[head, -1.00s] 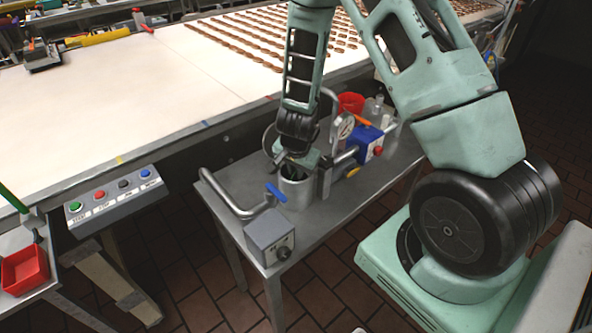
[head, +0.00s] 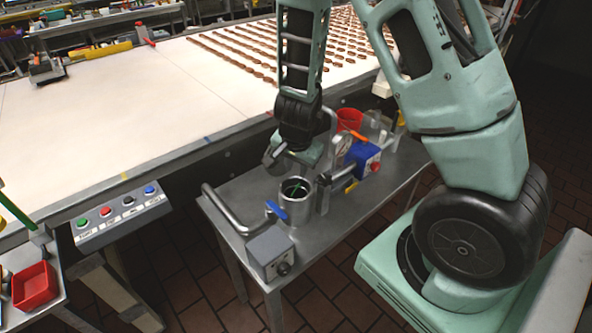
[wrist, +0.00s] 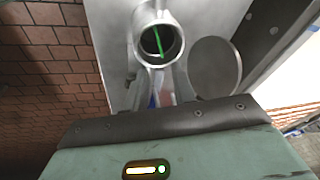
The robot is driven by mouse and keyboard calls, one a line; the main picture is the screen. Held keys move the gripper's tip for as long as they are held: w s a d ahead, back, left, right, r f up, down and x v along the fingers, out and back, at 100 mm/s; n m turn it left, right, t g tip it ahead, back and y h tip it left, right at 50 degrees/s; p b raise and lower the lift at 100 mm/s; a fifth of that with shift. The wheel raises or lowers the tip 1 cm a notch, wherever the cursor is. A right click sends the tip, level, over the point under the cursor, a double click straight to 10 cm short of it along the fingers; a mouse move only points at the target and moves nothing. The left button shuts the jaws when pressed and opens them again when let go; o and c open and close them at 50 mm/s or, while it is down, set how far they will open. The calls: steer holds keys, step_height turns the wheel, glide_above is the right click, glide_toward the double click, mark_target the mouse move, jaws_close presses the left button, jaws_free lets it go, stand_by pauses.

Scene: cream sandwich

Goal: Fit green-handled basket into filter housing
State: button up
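The filter housing (head: 296,208) is an upright grey metal cylinder on the small steel table, open at the top. The green-handled basket shows as a thin green bar (head: 294,188) inside the housing mouth; its body is hidden by the wall. In the wrist view the green handle (wrist: 158,42) lies across the dark inside of the round housing mouth (wrist: 178,48). My gripper (wrist: 163,76) is just clear of the housing mouth, with its fingers apart and nothing visible between them. In the head view its fingertips are hard to make out.
A round grey lid (wrist: 215,68) stands open beside the housing. A blue valve lever (head: 276,211), a curved pipe (head: 222,208), a grey box (head: 270,254) and a blue pump unit (head: 362,157) crowd the table. The white conveyor (head: 110,110) runs behind.

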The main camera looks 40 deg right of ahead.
steer(key=s+a+r+n+g+y, duration=0.15)
steer(key=s+a+r+n, duration=0.3)
steer(key=a, duration=0.55)
steer(key=s+a+r+n+y, duration=0.35)
steer(key=a+r+n, duration=0.25)
steer(key=a, duration=0.4)
steer(key=s+a+r+n+h, duration=0.1)
steer(key=s+r+n, duration=0.2)
steer(key=s+n, duration=0.2)
steer(key=s+a+r+n+g+h, duration=0.1)
steer(key=s+r+n, duration=0.2)
steer(key=s+n, duration=0.2)
steer(key=s, duration=0.3)
steer(key=shift+s+a+r+n+h, duration=0.15)
steer(key=shift+s+a+n+h, duration=0.15)
steer(key=shift+s+n, duration=0.1)
step_height(320, 180, down, 6)
steer(key=b, duration=0.5)
steer(key=shift+b, duration=0.3)
